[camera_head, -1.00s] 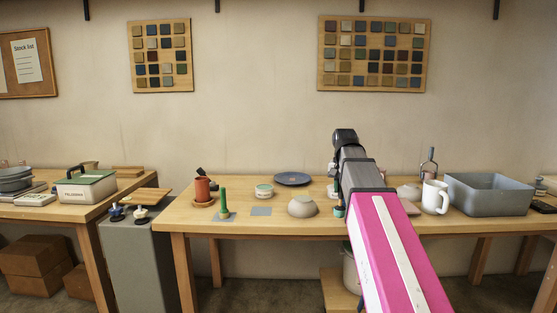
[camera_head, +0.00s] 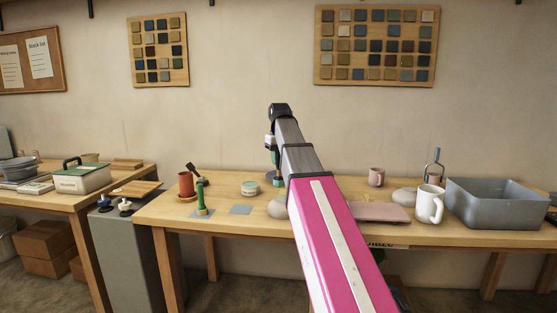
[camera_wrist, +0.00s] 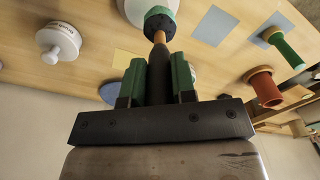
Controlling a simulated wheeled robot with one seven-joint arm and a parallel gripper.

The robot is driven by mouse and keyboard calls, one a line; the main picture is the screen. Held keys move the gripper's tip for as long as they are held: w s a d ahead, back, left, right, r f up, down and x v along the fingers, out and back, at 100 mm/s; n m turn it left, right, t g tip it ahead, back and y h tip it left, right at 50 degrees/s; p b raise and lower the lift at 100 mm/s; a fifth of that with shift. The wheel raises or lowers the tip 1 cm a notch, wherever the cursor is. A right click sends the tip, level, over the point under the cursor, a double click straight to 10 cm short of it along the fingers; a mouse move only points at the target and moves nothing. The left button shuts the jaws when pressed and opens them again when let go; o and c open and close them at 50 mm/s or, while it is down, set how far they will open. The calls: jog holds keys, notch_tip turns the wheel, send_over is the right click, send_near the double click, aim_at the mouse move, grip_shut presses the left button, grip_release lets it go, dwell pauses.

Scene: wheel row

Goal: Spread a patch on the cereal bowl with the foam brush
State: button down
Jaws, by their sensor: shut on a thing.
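My gripper (camera_wrist: 158,72) is shut on the dark handle of the foam brush (camera_wrist: 160,22), between its green finger pads. The brush has an orange neck and a dark head with a teal edge. In the wrist view the head overlaps the pale cereal bowl (camera_wrist: 135,10), which is cut off by the top edge. I cannot tell whether they touch. In the head view my gripper (camera_head: 271,148) is above the table, and the grey-beige bowl (camera_head: 276,208) sits below it, partly hidden by my pink arm. No patch is visible on the bowl.
A blue-grey square (camera_head: 241,210), a green upright peg (camera_head: 201,198), a terracotta pot (camera_head: 186,184) and a small tub (camera_head: 250,188) stand left of the bowl. Right are a pink slab (camera_head: 380,212), a white mug (camera_head: 429,204) and a grey bin (camera_head: 500,203).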

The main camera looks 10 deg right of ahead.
aim_at(279, 166)
jog(key=shift+d+f, duration=0.1)
jog(key=shift+f, duration=0.4)
notch_tip(279, 166, down, 3)
jog(key=shift+s+f, duration=0.1)
jog(key=w, duration=0.2)
jog(key=w+d, duration=0.1)
jog(key=w, duration=0.1)
jog(key=shift+w+d, duration=0.1)
jog(key=shift+d, duration=0.05)
jog(key=shift+f, duration=0.7)
jog(key=shift+f, duration=0.2)
